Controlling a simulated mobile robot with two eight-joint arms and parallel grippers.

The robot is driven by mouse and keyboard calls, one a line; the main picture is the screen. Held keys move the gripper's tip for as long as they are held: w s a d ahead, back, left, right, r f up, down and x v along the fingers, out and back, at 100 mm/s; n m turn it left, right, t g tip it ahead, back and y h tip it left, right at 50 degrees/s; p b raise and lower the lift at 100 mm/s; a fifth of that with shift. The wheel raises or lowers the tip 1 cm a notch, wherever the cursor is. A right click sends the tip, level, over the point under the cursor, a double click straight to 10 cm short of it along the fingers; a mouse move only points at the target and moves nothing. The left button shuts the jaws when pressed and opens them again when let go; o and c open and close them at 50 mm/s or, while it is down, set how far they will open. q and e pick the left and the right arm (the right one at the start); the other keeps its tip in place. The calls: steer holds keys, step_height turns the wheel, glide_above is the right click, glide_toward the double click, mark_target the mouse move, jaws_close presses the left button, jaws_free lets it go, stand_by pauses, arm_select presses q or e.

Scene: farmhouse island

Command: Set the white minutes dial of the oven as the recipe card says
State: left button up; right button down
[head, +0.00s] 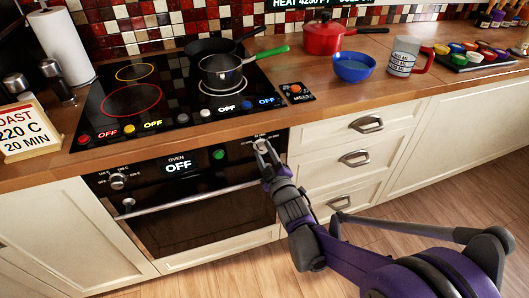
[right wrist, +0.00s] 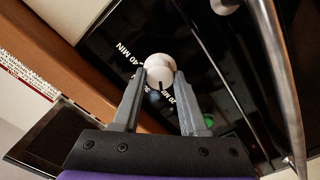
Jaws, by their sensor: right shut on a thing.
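The recipe card (head: 27,133) stands at the left of the counter, cut off by the picture's edge; it reads "220 C" and "20 MIN". The oven's (head: 190,205) display (head: 178,165) reads "OFF". My right gripper (head: 259,142) is at the right end of the oven panel, shut on the white minutes dial (right wrist: 160,66). In the right wrist view the dial sits between the two fingertips (right wrist: 160,76). Labels "40 MIN" and "20 MIN" show around it; a short dark mark is on its lower edge, and its exact setting is hard to read. My left gripper is out of view.
A metal knob (head: 117,181) is at the panel's left end, and a green button (head: 218,154) is right of the display. The oven handle (head: 180,200) runs below the panel. Pans (head: 222,68) stand on the hob above. Drawers (head: 350,155) are to the right.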

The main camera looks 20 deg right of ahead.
steer(key=shift+n, duration=0.3)
steer(key=shift+c, duration=2.2)
jaws_free()
steer(key=s+p, duration=0.1)
steer(key=s, duration=1)
steer(key=shift+f, duration=0.1)
